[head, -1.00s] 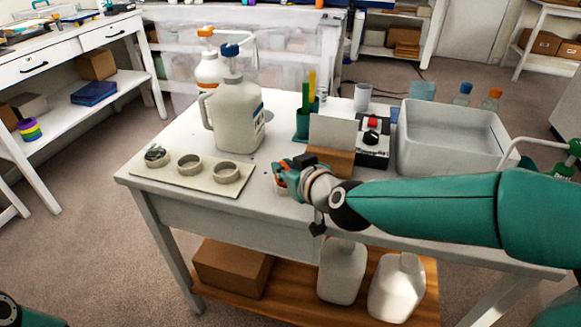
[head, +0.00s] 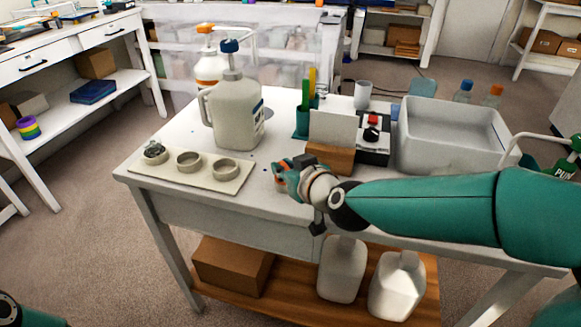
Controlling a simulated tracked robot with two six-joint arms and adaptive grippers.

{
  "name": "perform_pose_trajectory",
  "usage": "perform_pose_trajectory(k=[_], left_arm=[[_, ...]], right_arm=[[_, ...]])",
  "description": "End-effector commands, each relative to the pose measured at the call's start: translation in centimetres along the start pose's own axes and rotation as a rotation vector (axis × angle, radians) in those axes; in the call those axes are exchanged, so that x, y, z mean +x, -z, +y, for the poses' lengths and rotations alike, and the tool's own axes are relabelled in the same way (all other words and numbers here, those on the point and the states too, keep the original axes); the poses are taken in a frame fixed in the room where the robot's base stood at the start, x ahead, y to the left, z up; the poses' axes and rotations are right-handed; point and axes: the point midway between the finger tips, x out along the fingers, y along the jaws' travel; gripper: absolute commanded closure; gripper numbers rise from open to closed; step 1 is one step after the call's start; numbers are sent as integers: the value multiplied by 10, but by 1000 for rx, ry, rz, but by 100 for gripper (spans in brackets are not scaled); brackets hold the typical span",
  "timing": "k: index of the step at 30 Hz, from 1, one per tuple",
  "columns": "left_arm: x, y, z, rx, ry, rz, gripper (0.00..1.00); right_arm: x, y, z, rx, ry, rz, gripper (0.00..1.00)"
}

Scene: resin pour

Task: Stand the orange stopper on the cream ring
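My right gripper (head: 283,176) is low over the front part of the white table, to the right of a pale board. Orange shows at its fingertips. I cannot tell whether this is the orange stopper or part of the fingers, nor whether the fingers are open or shut. The board carries three cream rings: a left one (head: 154,155) with something dark and glassy in it, a middle one (head: 189,162) and a right one (head: 226,169). The middle and right rings look empty. My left gripper is out of view.
A large cream jug (head: 237,118) stands behind the board, with an orange-topped bottle (head: 209,70) behind it. A wooden block with a white card (head: 331,131), a control box (head: 373,150) and a grey tub (head: 445,158) stand to the right. The table between board and gripper is clear.

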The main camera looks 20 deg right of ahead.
Motion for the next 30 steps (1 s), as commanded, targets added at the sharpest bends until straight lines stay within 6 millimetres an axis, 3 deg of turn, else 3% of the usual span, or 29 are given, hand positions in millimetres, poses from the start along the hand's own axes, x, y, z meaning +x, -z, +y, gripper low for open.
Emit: perform_pose_trajectory(k=[1,5,17,23,30], left_arm=[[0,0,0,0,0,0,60],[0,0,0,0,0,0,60],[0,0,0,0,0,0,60],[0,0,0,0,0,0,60],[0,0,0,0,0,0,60]], right_arm=[[0,0,0,0,0,0,76],[0,0,0,0,0,0,55],[-5,1,0,-1,0,2,55],[-31,1,0,2,0,3,55],[-81,1,0,2,0,5,55]])
